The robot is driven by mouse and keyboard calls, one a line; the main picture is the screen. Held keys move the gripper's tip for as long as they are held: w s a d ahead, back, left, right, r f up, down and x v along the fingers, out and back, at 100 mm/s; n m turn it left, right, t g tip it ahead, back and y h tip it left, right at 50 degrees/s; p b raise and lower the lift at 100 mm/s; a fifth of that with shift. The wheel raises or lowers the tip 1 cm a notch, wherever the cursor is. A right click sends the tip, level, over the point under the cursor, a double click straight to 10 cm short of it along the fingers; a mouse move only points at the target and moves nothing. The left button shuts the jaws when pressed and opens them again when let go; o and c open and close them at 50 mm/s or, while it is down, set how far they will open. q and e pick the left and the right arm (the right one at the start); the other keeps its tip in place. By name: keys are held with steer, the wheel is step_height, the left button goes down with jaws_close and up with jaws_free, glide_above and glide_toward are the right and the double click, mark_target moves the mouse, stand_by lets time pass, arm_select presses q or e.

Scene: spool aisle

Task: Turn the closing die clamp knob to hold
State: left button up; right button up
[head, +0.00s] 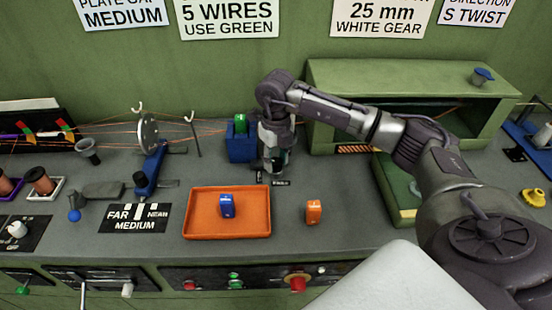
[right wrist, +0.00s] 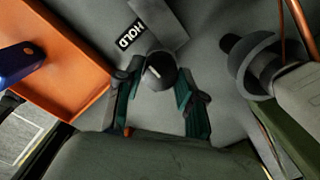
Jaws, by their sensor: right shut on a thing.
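The clamp knob (right wrist: 160,68) is a dark round knob with a short white mark on top. It sits between the fingers of my right gripper (right wrist: 158,88) in the right wrist view, and the fingers are shut on it. The white mark is slanted; I cannot tell surely which label it points at. A HOLD label (right wrist: 131,34) lies on the bench just up and left of the knob. In the head view my right gripper (head: 276,168) points down at the bench and hides the knob. My left gripper is not in view.
An orange tray (head: 190,236) holding a blue block (head: 227,206) lies left of my right gripper, with an orange block (head: 313,212) to the right of the tray. A blue holder with a green block (head: 239,123) stands close behind. A green open cabinet (head: 400,75) is at the back right.

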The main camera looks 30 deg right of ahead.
mark_target(276, 162)
steer(key=o, duration=1.1)
steer(key=shift+o, duration=0.2)
step_height(276, 162, up, 12)
